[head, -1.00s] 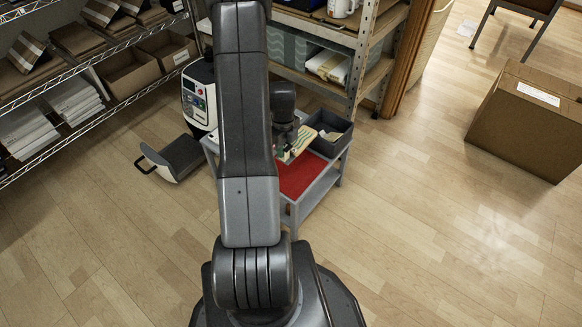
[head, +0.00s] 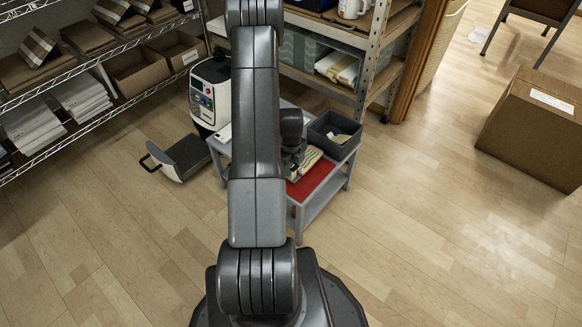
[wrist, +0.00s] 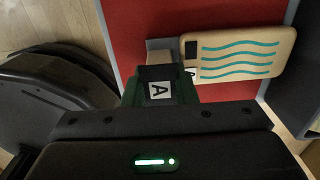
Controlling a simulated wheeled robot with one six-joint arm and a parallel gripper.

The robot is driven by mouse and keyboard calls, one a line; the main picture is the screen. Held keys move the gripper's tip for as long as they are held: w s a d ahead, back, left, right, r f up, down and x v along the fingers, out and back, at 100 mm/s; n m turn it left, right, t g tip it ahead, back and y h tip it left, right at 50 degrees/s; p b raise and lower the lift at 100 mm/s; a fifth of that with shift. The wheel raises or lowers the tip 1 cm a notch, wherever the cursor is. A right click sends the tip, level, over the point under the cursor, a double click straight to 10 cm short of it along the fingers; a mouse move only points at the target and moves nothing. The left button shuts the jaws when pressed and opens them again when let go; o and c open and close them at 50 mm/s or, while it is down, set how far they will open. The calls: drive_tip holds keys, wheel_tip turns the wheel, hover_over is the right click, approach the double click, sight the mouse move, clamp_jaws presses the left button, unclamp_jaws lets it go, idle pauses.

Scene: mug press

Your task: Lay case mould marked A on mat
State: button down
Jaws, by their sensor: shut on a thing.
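The case mould (wrist: 235,55) is a tan, round-cornered slab with teal wavy lines, a dark square and a partly hidden A label at its left end. It also shows in the head view (head: 311,158). My gripper (wrist: 160,62) is shut at the mould's left end, where a dark green part bears a clear A label. In the head view my gripper (head: 292,160) is low over the cart. The red mat (head: 315,180) lies beneath the mould and shows around it in the wrist view (wrist: 225,15). I cannot tell whether the mould touches the mat.
The mat is on a small grey cart (head: 326,195). A dark grey bin (head: 335,135) stands at the cart's back right. A white and black press (head: 211,92) is at the back left, with a dark handled tray (head: 182,157) beside it. Shelves stand behind.

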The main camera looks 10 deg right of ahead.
drive_tip(key=c, duration=1.2)
unclamp_jaws()
drive_tip(key=shift+f, duration=0.1)
drive_tip(key=shift+o, duration=0.2)
wheel_tip(320, 180, up, 12)
drive_tip(key=p, duration=0.3)
